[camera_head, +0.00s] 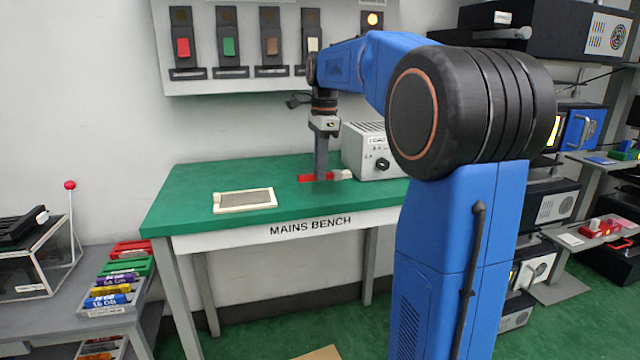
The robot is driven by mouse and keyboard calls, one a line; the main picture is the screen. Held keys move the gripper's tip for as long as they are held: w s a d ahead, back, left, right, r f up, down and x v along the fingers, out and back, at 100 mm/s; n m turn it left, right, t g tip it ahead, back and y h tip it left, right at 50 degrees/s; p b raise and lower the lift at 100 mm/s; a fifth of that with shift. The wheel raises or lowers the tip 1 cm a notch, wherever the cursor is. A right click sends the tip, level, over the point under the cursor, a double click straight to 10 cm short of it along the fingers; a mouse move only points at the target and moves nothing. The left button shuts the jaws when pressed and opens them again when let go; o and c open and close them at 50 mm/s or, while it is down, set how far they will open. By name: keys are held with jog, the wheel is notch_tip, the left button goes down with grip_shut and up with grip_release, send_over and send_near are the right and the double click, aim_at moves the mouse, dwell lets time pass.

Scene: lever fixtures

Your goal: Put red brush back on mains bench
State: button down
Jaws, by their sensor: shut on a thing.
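The mains bench (185,195) has a green top and a white front rail lettered MAINS BENCH. The red brush (306,178) is at the bench's surface or just above it, right of the middle; I cannot tell whether it touches. A pale end of it shows at the right. My gripper (322,176) points straight down and is shut on the red brush, hiding its middle part.
A cream tray-like plate (245,200) lies on the bench to the left. A grey box with a black knob (368,160) stands close right of my gripper. A wall panel with levers (240,75) hangs behind. The bench's left part is clear.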

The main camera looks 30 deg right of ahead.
jog(key=shift+f, duration=2.1)
jog(key=shift+f, duration=0.1)
jog(key=c, duration=1.7)
grip_release()
